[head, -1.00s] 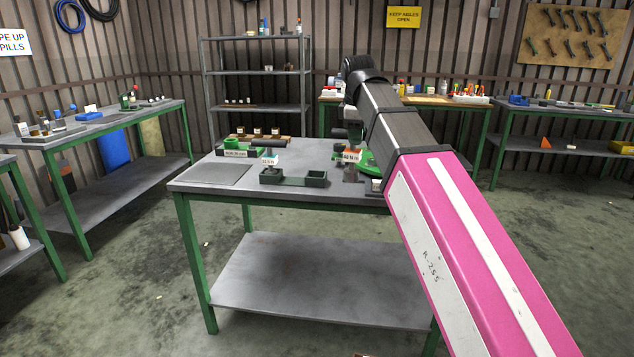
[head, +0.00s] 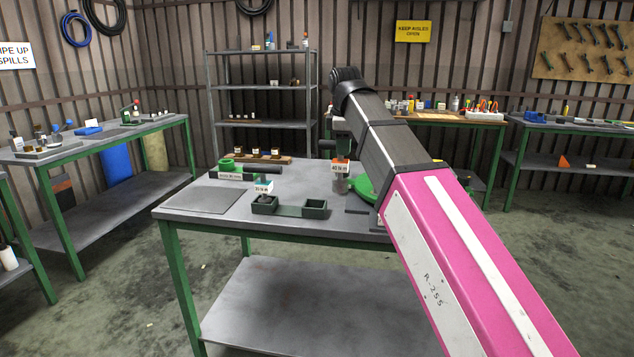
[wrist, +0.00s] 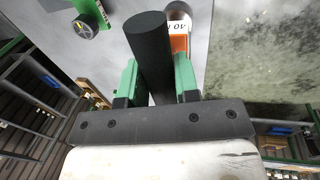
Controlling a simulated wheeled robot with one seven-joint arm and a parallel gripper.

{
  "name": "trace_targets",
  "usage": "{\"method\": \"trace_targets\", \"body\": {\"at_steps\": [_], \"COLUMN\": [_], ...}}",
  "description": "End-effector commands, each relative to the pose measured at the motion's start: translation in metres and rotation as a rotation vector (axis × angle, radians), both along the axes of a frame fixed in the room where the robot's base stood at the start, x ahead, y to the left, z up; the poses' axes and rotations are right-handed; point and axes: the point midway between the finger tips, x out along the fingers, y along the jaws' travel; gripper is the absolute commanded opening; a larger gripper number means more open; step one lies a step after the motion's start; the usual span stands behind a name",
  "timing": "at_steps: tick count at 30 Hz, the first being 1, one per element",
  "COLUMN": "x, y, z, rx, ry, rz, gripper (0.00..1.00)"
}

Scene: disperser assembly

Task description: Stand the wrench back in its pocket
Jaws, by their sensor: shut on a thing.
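In the wrist view my gripper (wrist: 156,72) has its green fingers shut on the sides of a thick black bar, which I take as the wrench (wrist: 154,40). An orange and white tag (wrist: 180,36) reading 40 shows just beyond it. In the head view this 40 N·m tag (head: 340,168) is above the table's right part, below my arm. My arm hides most of the gripper and wrench there. A 35 N·m tag (head: 264,186) stands at the left pocket.
The grey table (head: 300,232) has a flat dark mat (head: 202,199) at its left. A green ring with a black bar (head: 262,168) lies behind a name plate (head: 230,176). A round green base (head: 364,188) is partly hidden by my arm.

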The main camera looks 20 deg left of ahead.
Motion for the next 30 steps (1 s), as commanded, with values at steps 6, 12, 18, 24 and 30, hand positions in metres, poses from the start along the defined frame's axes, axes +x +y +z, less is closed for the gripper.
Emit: {"method": "trace_targets", "body": {"at_steps": [6,12,18,24,30], "x": [0.007,0.012,0.012,0.012,0.012], "y": [0.043,0.073,0.084,0.083,0.083], "z": [-0.025,-0.043,-0.051,-0.066,-0.089], "rx": [0.0,0.0,0.0,0.0,0.0], "ry": [0.0,0.0,0.0,-0.001,-0.001], "rz": [0.001,0.0,-0.001,-0.001,-0.001], "gripper": [0.0,0.0,0.0,0.0,0.0]}}
